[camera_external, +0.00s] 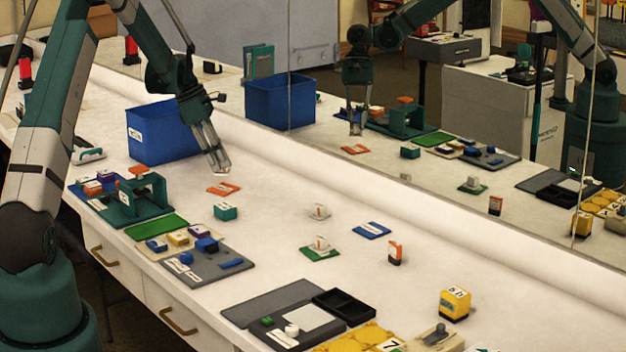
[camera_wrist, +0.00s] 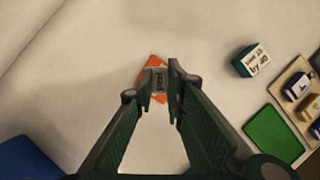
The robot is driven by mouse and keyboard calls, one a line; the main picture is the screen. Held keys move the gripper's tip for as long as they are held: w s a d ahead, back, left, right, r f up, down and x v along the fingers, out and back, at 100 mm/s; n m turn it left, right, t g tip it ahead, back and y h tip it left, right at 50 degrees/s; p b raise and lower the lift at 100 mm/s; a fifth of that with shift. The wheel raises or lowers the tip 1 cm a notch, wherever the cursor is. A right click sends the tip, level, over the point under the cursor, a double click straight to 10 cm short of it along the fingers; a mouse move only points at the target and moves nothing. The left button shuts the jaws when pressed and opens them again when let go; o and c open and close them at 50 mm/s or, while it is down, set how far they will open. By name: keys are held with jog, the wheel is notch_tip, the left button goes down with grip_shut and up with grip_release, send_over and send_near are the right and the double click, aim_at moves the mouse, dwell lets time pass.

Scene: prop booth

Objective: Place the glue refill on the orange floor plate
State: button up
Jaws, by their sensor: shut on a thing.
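The orange floor plate (camera_external: 223,189) lies flat on the white table in front of the blue bin, with a pale label on it. In the wrist view the plate (camera_wrist: 152,66) shows behind the fingertips, partly hidden. My gripper (camera_external: 220,171) points down just above the plate. In the wrist view my gripper (camera_wrist: 160,82) is shut on a small grey piece (camera_wrist: 159,79) with dark marks, which I take to be the glue refill. Its label is too small to read. The fingers hide much of it, and I cannot tell whether it touches the plate.
A blue bin (camera_external: 163,133) stands behind left. A teal block (camera_external: 226,211) sits just in front of the plate, near a green mat (camera_external: 156,227) and a teal stand (camera_external: 138,197). A mirror (camera_external: 450,120) runs along the back.

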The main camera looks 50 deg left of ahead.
aim_at(220, 173)
jog(key=shift+f, duration=0.4)
jog(key=shift+f+b, duration=0.3)
jog(key=shift+f, duration=1.6)
jog(key=shift+f, duration=0.15)
jog(key=o, duration=0.8)
jog(key=p+v, duration=0.1)
jog(key=v, duration=1.1)
jog(key=shift+r, duration=0.2)
jog(key=shift+d, duration=0.15)
